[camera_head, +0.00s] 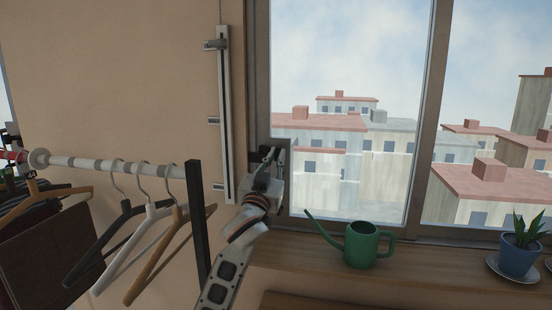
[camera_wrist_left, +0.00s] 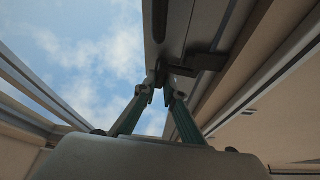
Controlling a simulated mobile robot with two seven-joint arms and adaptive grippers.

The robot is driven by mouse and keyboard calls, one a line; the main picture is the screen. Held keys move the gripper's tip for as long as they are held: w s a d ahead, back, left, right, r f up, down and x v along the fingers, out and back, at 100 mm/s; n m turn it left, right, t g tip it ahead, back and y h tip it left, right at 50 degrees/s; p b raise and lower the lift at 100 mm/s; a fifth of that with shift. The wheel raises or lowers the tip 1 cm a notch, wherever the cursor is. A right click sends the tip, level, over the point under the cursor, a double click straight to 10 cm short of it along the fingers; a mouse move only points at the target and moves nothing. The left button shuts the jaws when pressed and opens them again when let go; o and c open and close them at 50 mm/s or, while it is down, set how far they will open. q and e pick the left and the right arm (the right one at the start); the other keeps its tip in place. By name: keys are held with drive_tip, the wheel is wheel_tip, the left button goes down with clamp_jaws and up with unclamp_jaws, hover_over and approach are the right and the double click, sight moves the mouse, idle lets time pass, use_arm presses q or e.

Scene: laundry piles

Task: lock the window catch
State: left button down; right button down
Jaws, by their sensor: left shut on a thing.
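The window (camera_head: 345,110) has a brown frame, and its panes look out on buildings and sky. My left gripper (camera_head: 272,154) is at the lower left side of the frame and hides most of the catch in the head view. In the left wrist view the window catch (camera_wrist_left: 205,62) is a dark lever on the frame, sticking out to the right. The fingertips of my left gripper (camera_wrist_left: 165,88) are closed together at the left end of the catch, shut on it. The exact contact is dark and hard to see. My right gripper is not in view.
A green watering can (camera_head: 361,245) stands on the wooden sill (camera_head: 420,268), its spout towards my left arm. A potted plant (camera_head: 519,255) is at the right. A clothes rail (camera_head: 100,164) with hangers is at the left, its dark post (camera_head: 196,220) close to my arm.

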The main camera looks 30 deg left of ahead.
use_arm(q)
drive_tip(key=shift+n+y, duration=0.8)
drive_tip(key=shift+n, duration=0.5)
drive_tip(key=c, duration=2.1)
unclamp_jaws()
drive_tip(key=shift+c, duration=0.2)
drive_tip(key=shift+s, duration=0.1)
drive_tip(key=v, duration=1.1)
drive_tip(key=shift+s+d, duration=0.15)
drive_tip(key=shift+s, duration=0.25)
